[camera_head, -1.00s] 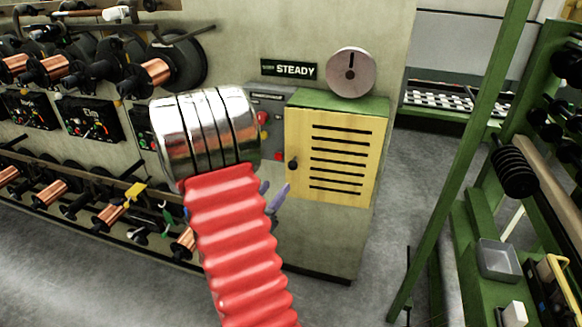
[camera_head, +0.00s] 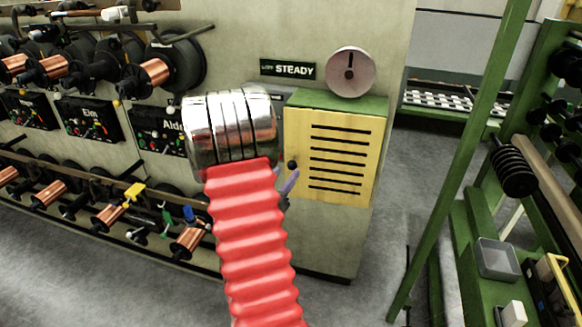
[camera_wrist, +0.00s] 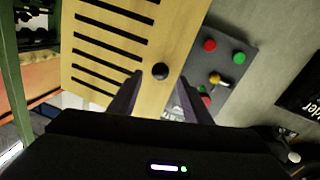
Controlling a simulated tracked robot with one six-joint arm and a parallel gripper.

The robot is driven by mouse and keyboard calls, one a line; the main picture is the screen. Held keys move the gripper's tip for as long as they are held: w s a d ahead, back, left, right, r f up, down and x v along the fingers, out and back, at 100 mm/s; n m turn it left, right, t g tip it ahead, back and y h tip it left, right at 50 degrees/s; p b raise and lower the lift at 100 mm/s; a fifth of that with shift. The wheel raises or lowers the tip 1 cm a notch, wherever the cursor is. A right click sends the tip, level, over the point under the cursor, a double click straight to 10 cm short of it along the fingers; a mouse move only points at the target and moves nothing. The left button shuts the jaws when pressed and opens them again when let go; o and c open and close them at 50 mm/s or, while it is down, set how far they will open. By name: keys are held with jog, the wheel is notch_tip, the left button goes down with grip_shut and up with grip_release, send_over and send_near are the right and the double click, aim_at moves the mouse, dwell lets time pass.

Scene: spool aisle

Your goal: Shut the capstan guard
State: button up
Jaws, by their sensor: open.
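The capstan guard (camera_head: 338,157) is a pale yellow slotted door on the green-topped box, right of centre in the head view. Its round black knob (camera_head: 292,165) sits near its left edge. In the wrist view the guard (camera_wrist: 120,40) slants across the upper middle, with the knob (camera_wrist: 160,71) between the two fingertips in the picture. My gripper (camera_wrist: 160,80) is open with dark fingers either side of the knob. Contact with it cannot be told. In the head view my gripper (camera_head: 288,183) shows only partly, just below the knob, behind my arm. Whether the guard stands ajar is unclear.
A grey control panel (camera_wrist: 213,70) with red, green and yellow buttons lies right of the guard in the wrist view. Copper spools (camera_head: 143,74) line the wall at left. A green post (camera_head: 460,160) and rack stand at right, with grey floor between.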

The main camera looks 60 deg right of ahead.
aim_at(290, 168)
jog(key=d, duration=0.6)
jog(key=shift+d, duration=0.25)
grip_shut()
dwell(0.3)
